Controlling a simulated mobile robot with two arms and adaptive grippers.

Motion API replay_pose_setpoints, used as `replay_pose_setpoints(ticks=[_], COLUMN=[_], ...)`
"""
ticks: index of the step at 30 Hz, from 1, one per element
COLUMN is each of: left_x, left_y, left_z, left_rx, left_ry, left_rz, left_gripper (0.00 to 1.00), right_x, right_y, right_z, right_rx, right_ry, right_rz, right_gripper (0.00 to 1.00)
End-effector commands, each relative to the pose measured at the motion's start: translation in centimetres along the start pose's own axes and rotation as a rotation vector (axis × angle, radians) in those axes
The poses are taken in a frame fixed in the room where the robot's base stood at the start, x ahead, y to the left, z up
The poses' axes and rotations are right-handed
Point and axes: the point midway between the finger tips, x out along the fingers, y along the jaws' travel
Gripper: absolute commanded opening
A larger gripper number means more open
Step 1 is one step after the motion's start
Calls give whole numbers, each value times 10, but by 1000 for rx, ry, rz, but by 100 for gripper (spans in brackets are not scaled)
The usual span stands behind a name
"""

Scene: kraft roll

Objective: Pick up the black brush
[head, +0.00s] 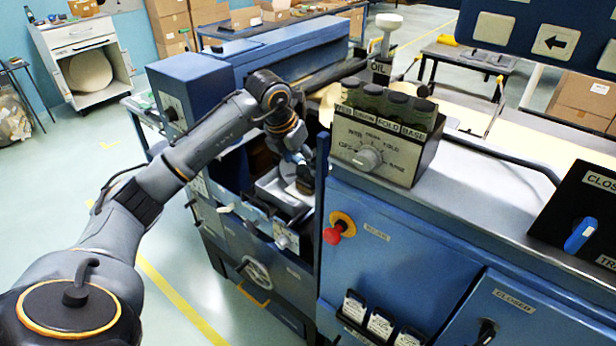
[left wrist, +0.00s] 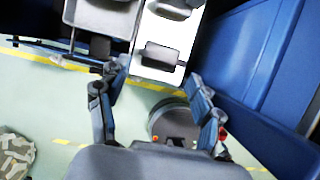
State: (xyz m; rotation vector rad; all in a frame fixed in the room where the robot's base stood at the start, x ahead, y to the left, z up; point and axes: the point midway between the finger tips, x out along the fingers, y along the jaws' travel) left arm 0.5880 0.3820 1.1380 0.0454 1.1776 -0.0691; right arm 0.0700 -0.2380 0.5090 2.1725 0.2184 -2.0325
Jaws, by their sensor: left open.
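My left gripper (head: 300,172) reaches down over an open drawer (head: 262,222) in the blue machine. In the left wrist view its two fingers stand wide apart, with nothing held between them (left wrist: 152,76). Beyond the fingertips a small dark grey block-like thing (left wrist: 162,54) lies on a white surface; it may be the black brush, but its bristles or handle cannot be made out. In the head view the gripper and wrist cover part of the drawer's inside, and no brush shows clearly there. My right gripper is not in view.
The blue cabinet with a red knob (head: 338,232) stands close right of the drawer. A blue housing (head: 190,95) is behind my arm. Open floor lies to the left.

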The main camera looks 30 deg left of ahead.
Motion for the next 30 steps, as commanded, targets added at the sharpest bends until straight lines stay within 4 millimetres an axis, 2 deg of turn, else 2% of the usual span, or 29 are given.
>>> replay_pose_setpoints(ticks=[5, 10, 12, 16, 24, 25, 26, 30], left_x=[12, 30, 41, 58, 64, 64, 64, 64], left_y=[-1, -4, -5, -4, -3, -3, -3, -3], left_z=[0, 3, 3, 3, 2, 2, 2, 2], left_rx=[1, -1, -1, 0, 1, 1, 1, 1], left_ry=[1, 5, 4, 2, 0, 0, 0, 0], left_rz=[-1, -3, -3, -1, 0, 1, 0, 1], left_gripper=[66, 66, 66, 66, 66, 64, 58, 29], right_x=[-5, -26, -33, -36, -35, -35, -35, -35], right_y=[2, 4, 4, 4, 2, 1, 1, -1], right_z=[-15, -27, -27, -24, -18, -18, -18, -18], right_rx=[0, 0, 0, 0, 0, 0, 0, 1], right_ry=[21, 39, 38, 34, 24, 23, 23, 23], right_rz=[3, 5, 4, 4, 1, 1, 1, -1], right_gripper=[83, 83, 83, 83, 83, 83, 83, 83])
